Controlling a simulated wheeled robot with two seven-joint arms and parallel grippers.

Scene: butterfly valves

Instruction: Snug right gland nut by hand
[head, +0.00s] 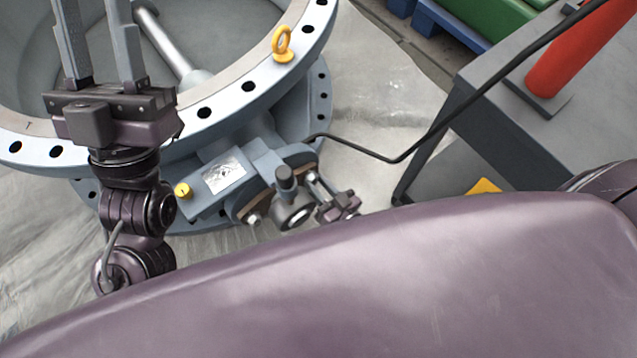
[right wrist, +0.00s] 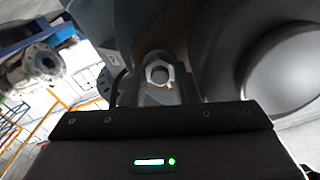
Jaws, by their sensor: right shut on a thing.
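The valve's gland has two bright studs with nuts. The right gland nut (head: 312,177) sits at the right end of the gland. It shows end-on in the right wrist view (right wrist: 158,74), between the fingers. My right gripper (head: 322,187) reaches it from the lower right and is shut on it. The left gland nut (head: 254,219) is at the gland's other end, clear of both grippers. My left gripper (head: 98,45) is open and empty, fingers pointing up in front of the big valve body (head: 203,113). The right fingertips are small in the head view.
A dark stem with a round end (head: 292,212) stands between the two nuts, close to my right gripper. A black cable (head: 375,155) runs from the valve to the right. A grey table (head: 500,115) with a red cone (head: 562,70) stands at right.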

